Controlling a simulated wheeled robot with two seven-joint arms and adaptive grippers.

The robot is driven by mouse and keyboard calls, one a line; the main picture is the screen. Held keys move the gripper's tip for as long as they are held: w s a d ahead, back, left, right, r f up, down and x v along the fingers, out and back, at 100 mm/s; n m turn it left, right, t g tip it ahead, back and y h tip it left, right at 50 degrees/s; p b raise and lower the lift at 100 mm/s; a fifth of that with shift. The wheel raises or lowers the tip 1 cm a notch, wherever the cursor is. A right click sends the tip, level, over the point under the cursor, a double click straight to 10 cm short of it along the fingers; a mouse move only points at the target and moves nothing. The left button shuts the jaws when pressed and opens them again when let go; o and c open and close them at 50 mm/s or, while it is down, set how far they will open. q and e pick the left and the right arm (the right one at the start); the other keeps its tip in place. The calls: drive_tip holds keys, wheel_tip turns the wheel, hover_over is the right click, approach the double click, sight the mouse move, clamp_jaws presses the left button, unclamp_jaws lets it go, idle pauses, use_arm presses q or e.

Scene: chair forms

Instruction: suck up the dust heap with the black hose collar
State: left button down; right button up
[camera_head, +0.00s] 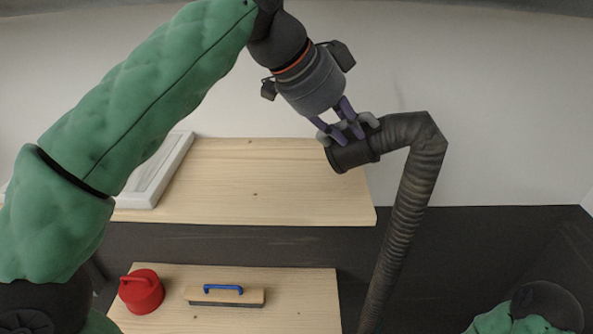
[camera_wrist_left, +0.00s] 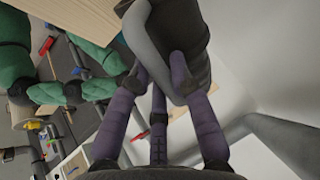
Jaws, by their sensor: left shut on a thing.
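The black hose collar (camera_head: 352,155) is a short dark cylinder at the end of a ribbed grey-black hose (camera_head: 405,210). My left gripper (camera_head: 345,130), with purple fingers, is shut on the collar at its grey handle. It holds the collar raised above the right end of the upper wooden board, with the open end facing lower left. In the left wrist view the collar (camera_wrist_left: 192,30) fills the top middle, with the fingers (camera_wrist_left: 160,85) around its handle. I cannot make out a dust heap in either view. My right gripper is not in view.
The upper wooden board (camera_head: 250,185) is mostly bare, with a white-framed tray (camera_head: 160,170) at its left. The hose hangs down right of both boards.

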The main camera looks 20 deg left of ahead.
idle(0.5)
use_arm(q)
wheel_tip(320, 180, up, 3)
drive_tip(key=p, duration=0.2)
drive_tip(key=shift+f+p, duration=0.15)
drive_tip(key=shift+p, duration=0.15)
drive_tip(key=shift+r, duration=3.65)
